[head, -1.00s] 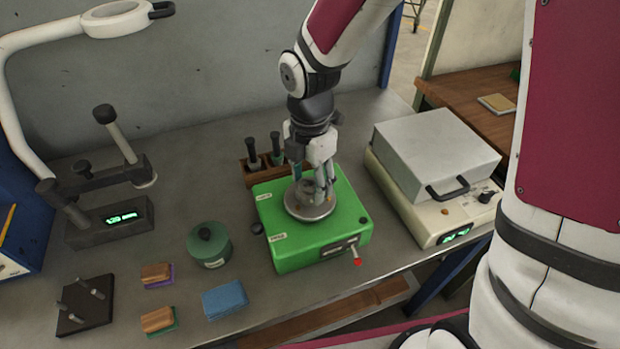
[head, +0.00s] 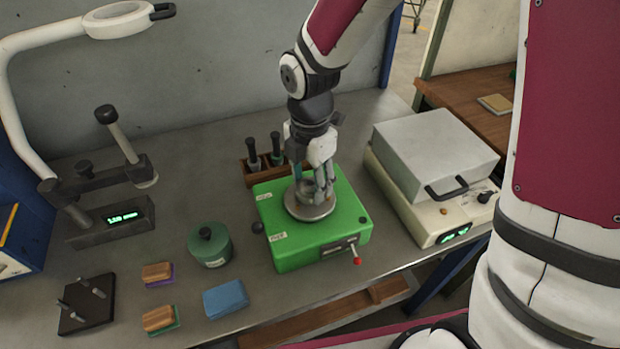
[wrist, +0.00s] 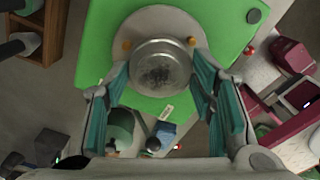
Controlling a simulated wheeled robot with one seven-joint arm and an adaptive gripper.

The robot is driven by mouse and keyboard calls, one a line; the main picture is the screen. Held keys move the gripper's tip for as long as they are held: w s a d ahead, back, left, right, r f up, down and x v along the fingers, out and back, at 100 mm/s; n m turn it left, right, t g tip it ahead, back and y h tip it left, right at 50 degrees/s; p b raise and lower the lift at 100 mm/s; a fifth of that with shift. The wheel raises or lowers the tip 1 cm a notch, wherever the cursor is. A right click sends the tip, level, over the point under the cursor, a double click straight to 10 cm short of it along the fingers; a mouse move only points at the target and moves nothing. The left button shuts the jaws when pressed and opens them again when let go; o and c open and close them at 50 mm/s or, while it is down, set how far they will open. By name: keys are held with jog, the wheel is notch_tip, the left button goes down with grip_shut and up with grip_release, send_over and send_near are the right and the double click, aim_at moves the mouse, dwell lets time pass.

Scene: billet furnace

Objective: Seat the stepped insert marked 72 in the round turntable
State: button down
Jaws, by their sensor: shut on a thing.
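The round grey turntable (head: 312,213) lies on top of a green box (head: 285,251). In the wrist view the turntable (wrist: 160,18) shows as a grey disc behind the held piece. My gripper (head: 318,186) is above the turntable, pointing down. In the wrist view my gripper (wrist: 161,82) is shut on a round, shiny metal piece, the stepped insert (wrist: 160,68), with a teal finger on each side. The insert is over the turntable; I cannot tell whether it touches it. Its mark is not readable, and the fingers hide part of it in the head view.
A wooden rack (head: 254,174) with dark-handled tools stands behind the green box. A red-tipped lever (head: 355,252) sticks out in front. A grey-lidded machine (head: 435,150) is close on the right. A green lidded pot (head: 209,246) and a blue block (head: 225,299) are on the left.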

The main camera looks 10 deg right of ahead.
aim_at(310, 184)
jog(key=shift+f, duration=0.6)
jog(key=c, duration=1)
grip_release()
jog(key=shift+r, duration=0.15)
jog(key=shift+r+p, duration=2.7)
jog(key=shift+r, duration=2.7)
